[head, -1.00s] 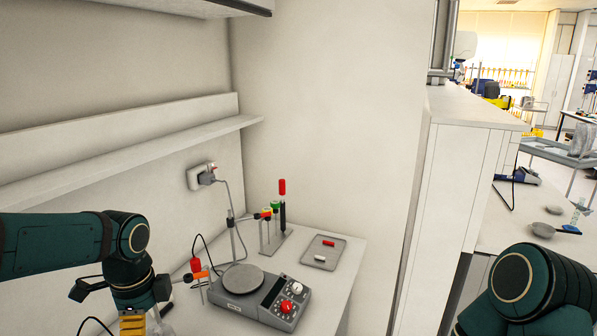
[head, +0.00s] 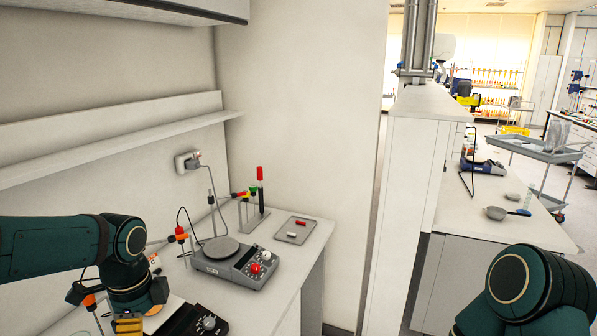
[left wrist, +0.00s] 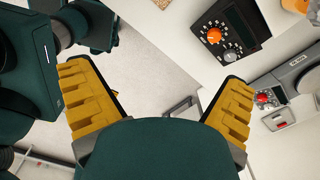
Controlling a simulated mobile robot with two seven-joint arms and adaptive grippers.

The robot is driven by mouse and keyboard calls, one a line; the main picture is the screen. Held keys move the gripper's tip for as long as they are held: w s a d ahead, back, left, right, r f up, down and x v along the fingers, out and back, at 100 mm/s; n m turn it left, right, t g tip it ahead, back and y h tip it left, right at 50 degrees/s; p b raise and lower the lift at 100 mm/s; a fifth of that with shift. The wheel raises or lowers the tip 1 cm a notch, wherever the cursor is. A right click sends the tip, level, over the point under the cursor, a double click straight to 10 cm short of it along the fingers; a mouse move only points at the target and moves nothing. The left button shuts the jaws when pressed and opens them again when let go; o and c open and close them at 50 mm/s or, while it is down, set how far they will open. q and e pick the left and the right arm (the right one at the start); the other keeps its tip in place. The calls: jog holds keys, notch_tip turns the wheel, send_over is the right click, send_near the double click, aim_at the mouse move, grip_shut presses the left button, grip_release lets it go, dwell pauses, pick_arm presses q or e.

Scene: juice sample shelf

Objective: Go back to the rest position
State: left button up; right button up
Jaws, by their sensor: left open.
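My left gripper shows in the left wrist view (left wrist: 160,108) with its two yellow ribbed fingers spread wide apart and nothing between them. Below the fingers are pale floor and the bench edge. In the head view my left arm comes in from the left, and a small yellow part of the left gripper (head: 128,325) shows at the bottom edge. My right arm shows at the lower right of the head view, but its gripper is out of the picture.
A hotplate stirrer (head: 236,262) stands on the white bench (head: 285,285). Behind it are a rack with coloured-cap tubes (head: 255,215) and a grey tray (head: 295,231) with small red and white items. A dark control box (head: 195,322) lies near my left arm. A wall shelf (head: 110,147) runs above.

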pick_arm(q)
jog(key=d+f+n+h, duration=0.1)
jog(key=d+f+n, duration=0.25)
jog(key=f, duration=0.45)
jog(key=d+f+n+h, duration=0.2)
jog(key=d+f, duration=0.3)
jog(key=f, duration=0.2)
jog(key=s+d+f+n+b, duration=0.2)
jog(key=s+d+f+n, duration=0.1)
jog(key=f, duration=0.5)
jog(key=s+d+f+n+t+b, duration=0.1)
jog(key=s+d+f+n+b, duration=0.2)
jog(key=f+n, duration=0.2)
jog(key=s+d+f+n+t+h+b, duration=0.1)
jog(key=s+d+f+n+b, duration=0.2)
jog(key=f, duration=0.9)
jog(key=shift+s+d+n, duration=0.2)
jog(key=shift+s+n, duration=0.1)
jog(key=shift+n, duration=0.45)
pick_arm(e)
notch_tip(320, 180, down, 9)
jog(key=s, duration=0.1)
pick_arm(q)
jog(key=shift+r, duration=0.1)
pick_arm(e)
jog(key=shift+s+r, duration=0.1)
jog(key=shift+r, duration=0.05)
